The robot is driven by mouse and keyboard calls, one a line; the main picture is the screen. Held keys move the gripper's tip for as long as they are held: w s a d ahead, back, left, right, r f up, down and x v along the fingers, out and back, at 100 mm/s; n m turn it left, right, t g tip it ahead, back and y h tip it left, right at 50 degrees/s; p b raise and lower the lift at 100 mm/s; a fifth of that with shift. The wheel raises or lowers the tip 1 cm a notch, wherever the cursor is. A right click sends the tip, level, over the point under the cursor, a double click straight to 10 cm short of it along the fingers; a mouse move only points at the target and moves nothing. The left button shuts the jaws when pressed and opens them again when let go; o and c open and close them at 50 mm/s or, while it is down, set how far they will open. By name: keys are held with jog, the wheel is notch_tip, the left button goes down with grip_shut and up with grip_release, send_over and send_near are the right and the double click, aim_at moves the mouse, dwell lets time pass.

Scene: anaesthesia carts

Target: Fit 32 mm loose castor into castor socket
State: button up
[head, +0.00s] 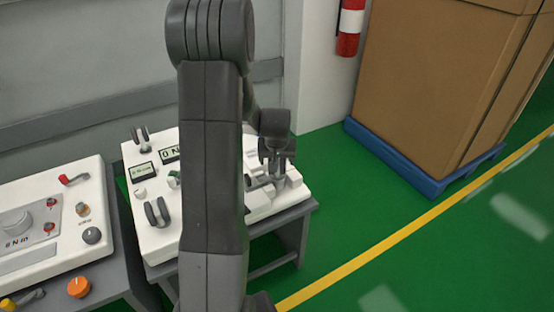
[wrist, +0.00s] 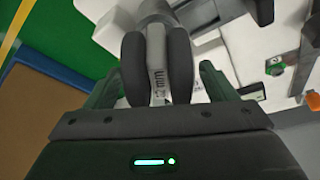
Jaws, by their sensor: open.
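In the wrist view a twin-wheel castor (wrist: 153,65), with two dark wheels and a light grey marked middle, stands between the fingers of my gripper (wrist: 158,80). The fingers are open, one on each side, with a gap showing beside each wheel. In the head view my gripper (head: 277,158) is over the right end of a white worktop (head: 262,212); the castor there is too small and covered to make out. Another twin-wheel castor (head: 157,212) lies at the worktop's front left, and a similar one (head: 140,138) at its back left. I cannot pick out the socket for certain.
A second white console (head: 45,262) with knobs stands at the left. My arm hides the worktop's middle. A carton on a blue pallet (head: 420,165) stands at the right. Green floor (head: 350,215) is clear between them.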

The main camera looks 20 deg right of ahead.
jog(key=p+v, duration=0.2)
jog(key=v, duration=1.1)
jog(key=shift+a+r, duration=0.15)
jog(key=shift+r, duration=0.15)
jog(key=shift+s+f, duration=0.1)
jog(key=b+x, duration=0.2)
jog(key=x, duration=1.2)
jog(key=shift+r+p, duration=0.35)
jog(key=shift+r, duration=0.4)
